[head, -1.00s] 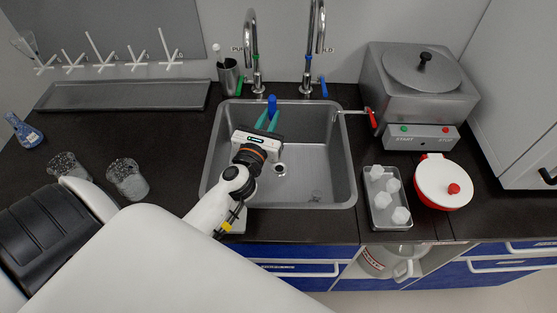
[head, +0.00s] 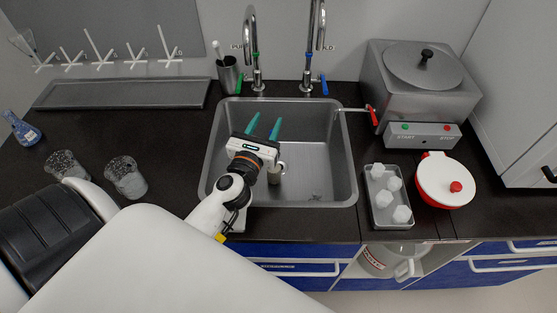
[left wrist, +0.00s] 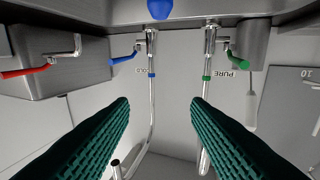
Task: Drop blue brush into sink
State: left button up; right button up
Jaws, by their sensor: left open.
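My left gripper (head: 263,128) is over the sink (head: 325,165), with its teal fingers spread and nothing between them. The fingers also show apart in the left wrist view (left wrist: 160,110). A rounded blue end, seemingly of the blue brush (left wrist: 159,8), shows at the top edge of the left wrist view, clear of the fingers. In the head view a small beige piece (head: 275,178) shows just below the gripper near the drain; it may be the brush's lower end. The gripper hides the rest. I cannot tell whether the brush touches the sink floor. My right gripper is not in view.
Two taps (head: 254,60) stand behind the sink, beside a metal cup (head: 229,75) holding a white-handled brush. A grey tray (head: 372,210) of white pieces, a red-and-white pot (head: 445,182) and a steel bath (head: 415,95) stand right. Glass beakers (head: 127,178) stand left.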

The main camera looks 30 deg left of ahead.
pick_arm(q)
jog(key=b+v, duration=0.2)
jog(key=v, duration=0.7)
jog(key=shift+s+b, duration=0.25)
jog(key=shift+b, duration=0.05)
